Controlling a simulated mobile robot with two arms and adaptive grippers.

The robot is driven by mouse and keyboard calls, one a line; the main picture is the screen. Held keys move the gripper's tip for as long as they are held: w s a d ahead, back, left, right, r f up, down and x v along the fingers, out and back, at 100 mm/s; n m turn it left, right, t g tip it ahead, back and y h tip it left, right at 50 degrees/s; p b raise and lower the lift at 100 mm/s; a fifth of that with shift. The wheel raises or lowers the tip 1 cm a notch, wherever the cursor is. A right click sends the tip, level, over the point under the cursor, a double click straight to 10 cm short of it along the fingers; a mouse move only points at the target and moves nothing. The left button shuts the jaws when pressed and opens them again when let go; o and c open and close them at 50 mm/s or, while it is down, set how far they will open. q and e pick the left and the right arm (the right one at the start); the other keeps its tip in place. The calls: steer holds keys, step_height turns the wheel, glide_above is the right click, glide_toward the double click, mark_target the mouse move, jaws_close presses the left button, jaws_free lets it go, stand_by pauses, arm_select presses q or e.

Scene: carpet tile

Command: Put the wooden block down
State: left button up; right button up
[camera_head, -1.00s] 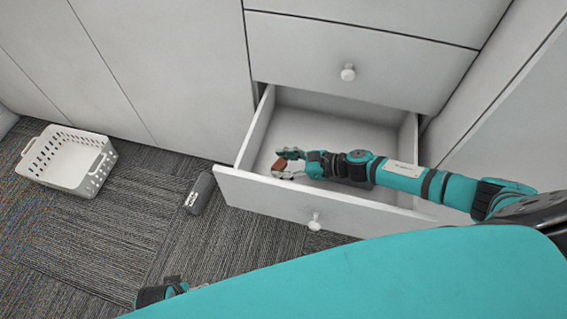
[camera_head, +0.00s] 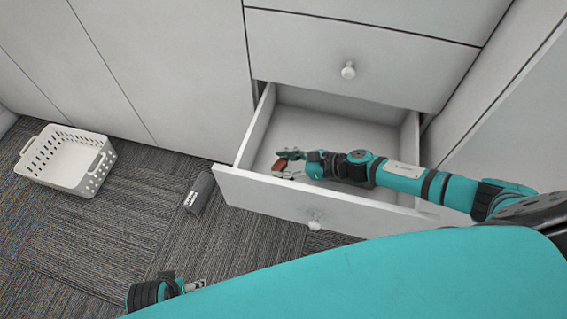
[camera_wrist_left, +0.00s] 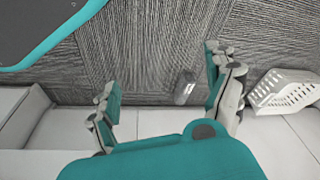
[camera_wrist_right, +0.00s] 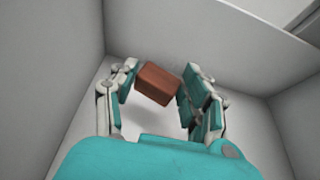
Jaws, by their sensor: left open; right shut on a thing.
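The wooden block (camera_wrist_right: 158,83) is reddish brown and sits tilted between the fingers of my right gripper (camera_wrist_right: 156,88) in the right wrist view. In the head view the right gripper (camera_head: 287,164) holds the block (camera_head: 280,165) inside the open drawer (camera_head: 258,198), near its left side. The exact height of the block above the drawer floor is hard to tell. My left gripper (camera_wrist_left: 163,90) is open and empty in the left wrist view, above the carpet. In the head view only part of it (camera_head: 197,285) shows at the bottom.
A white perforated basket (camera_head: 67,160) stands on the carpet at the left. A dark grey cylindrical object (camera_head: 199,193) lies on the carpet just left of the drawer. The drawer has a round knob (camera_head: 315,223). Carpet between basket and drawer is mostly clear.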

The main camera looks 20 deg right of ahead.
steer(key=shift+f, duration=0.2)
steer(key=o, duration=0.9)
steer(key=shift+c, duration=0.2)
arm_select(q)
steer(key=shift+v, duration=0.8)
steer(key=shift+w, duration=0.25)
arm_select(e)
steer(key=shift+r, duration=0.15)
steer(key=shift+s+d+r+p, duration=0.2)
steer(key=shift+d+r+p, duration=0.15)
steer(key=shift+r+p, duration=0.3)
arm_select(q)
step_height(320, 180, down, 6)
steer(key=s, duration=0.1)
steer(key=shift+s, duration=0.15)
arm_select(e)
steer(key=v, duration=1.1)
arm_select(q)
steer(key=shift+a, duration=0.1)
arm_select(e)
steer(key=shift+s, duration=0.1)
